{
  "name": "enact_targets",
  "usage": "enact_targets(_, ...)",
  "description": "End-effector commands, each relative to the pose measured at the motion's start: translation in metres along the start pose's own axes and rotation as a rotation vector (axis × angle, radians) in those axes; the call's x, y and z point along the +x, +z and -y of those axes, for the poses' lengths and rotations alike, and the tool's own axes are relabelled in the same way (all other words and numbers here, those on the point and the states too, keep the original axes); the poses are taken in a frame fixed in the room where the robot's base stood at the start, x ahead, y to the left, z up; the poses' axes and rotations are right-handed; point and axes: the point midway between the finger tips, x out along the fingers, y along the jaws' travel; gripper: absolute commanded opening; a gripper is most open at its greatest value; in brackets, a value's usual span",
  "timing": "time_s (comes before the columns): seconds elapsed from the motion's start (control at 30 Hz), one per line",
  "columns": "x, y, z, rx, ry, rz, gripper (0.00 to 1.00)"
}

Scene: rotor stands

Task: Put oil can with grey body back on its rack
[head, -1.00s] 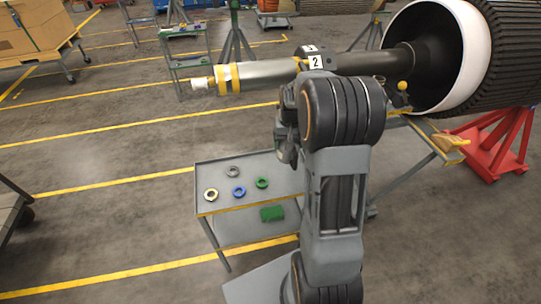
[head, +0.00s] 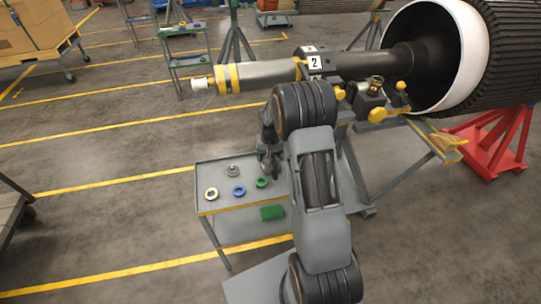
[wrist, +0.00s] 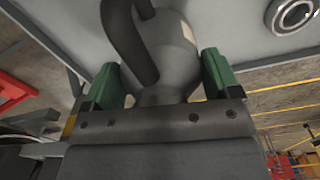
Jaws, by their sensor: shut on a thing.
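The oil can (wrist: 182,48) has a grey rounded body and a dark curved handle or spout in the wrist view. The green-tipped fingers of my gripper (wrist: 165,80) are shut on it, one on each side. In the head view my gripper (head: 268,150) is above the right part of the grey cart (head: 203,176), largely hidden by my arm. The can cannot be made out clearly there. In the wrist view a grey surface lies behind the can. I cannot tell whether the can touches it. No rack can be told for certain.

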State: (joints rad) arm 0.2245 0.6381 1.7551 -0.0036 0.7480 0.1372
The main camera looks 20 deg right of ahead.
Motion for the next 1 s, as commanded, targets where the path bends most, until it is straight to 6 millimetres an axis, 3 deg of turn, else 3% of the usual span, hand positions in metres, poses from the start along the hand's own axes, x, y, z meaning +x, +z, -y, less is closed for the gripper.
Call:
enact_targets(0.37,0.004,0.000,0.000,-0.001,0.000,-0.001,0.29)
enact_targets(0.4,0.004,0.000,0.000,-0.001,0.000,0.000,0.85)
enact_targets(0.57,0.003,0.000,0.000,-0.001,0.000,0.000,1.00)
enact_targets(0.8,0.002,0.000,0.000,-0.001,0.000,0.000,1.00)
enact_targets(1.0,-0.018,-0.001,0.000,-0.001,-0.001,-0.004,1.00)
